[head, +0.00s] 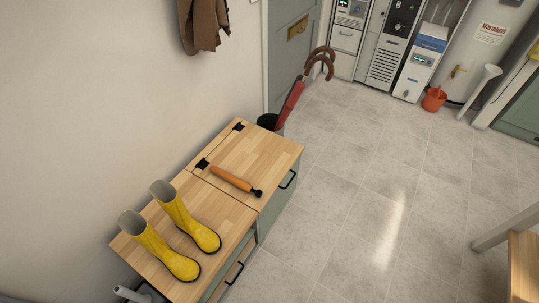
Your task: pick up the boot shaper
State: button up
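My gripper is not in view.
A brown coat (203,25) hangs on the wall. A wooden surface (523,265) juts in at lower right. The tiled floor (365,190) between is clear.

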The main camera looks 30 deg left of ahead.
aim_at(247, 187)
jog(key=i, duration=1.85)
jog(key=i+u, duration=0.25)
jog(key=i, duration=0.25)
jog(key=i+l+u, duration=0.1)
jog(key=i+u, duration=0.15)
jog(key=i, duration=0.2)
jog(key=i+l+u, duration=0.25)
jog(key=i, duration=0.25)
jog(key=u, duration=3.95)
